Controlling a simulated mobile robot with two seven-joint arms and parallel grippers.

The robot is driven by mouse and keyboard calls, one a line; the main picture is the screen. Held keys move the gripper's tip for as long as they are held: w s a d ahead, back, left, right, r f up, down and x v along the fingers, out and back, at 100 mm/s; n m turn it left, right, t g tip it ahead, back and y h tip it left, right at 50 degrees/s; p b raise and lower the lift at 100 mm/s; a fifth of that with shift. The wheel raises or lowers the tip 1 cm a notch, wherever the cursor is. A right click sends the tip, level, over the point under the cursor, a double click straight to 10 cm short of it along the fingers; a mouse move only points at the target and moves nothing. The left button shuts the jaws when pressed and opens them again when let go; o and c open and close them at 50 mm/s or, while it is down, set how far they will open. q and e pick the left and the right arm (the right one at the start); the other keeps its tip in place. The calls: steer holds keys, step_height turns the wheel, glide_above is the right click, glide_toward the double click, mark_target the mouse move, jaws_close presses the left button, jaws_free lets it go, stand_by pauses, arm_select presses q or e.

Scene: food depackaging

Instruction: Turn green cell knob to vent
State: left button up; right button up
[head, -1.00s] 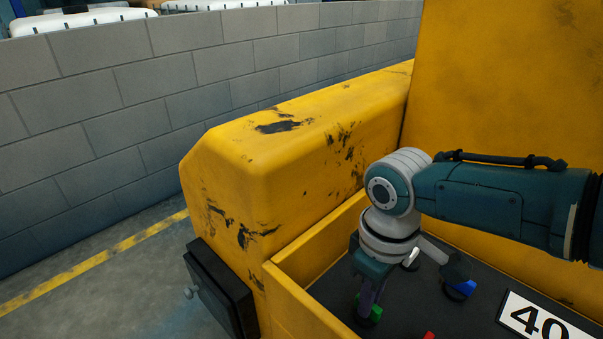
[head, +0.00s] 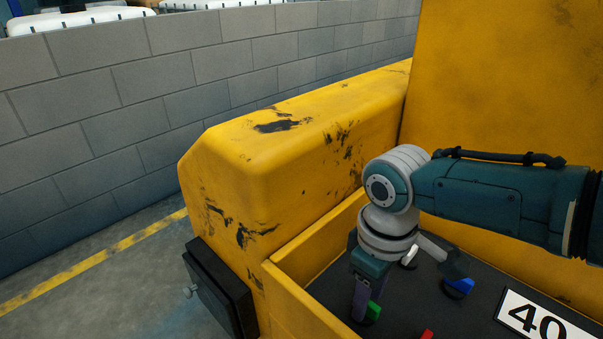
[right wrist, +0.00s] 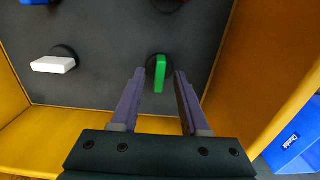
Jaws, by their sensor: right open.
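The green knob (right wrist: 160,74) sits on the dark panel (right wrist: 105,85) in the right wrist view, its bar roughly in line with my fingers. In the head view the green knob (head: 373,311) shows beside my fingers. My right gripper (right wrist: 158,73) is open, with one finger on each side of the green knob; I cannot tell whether either touches it. In the head view my right gripper (head: 366,302) points down at the panel. My left gripper is not in view.
A white knob (right wrist: 53,65), a blue knob (head: 458,287) and a red knob (head: 427,335) are on the same panel. Yellow walls (head: 318,301) edge the panel. A white plate (head: 545,318) reads "40". A blue box (right wrist: 298,138) lies outside the yellow wall.

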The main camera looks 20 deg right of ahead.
step_height(320, 180, up, 10)
steer(key=p, duration=0.3)
steer(key=shift+p, duration=0.4)
steer(key=shift+f, duration=0.1)
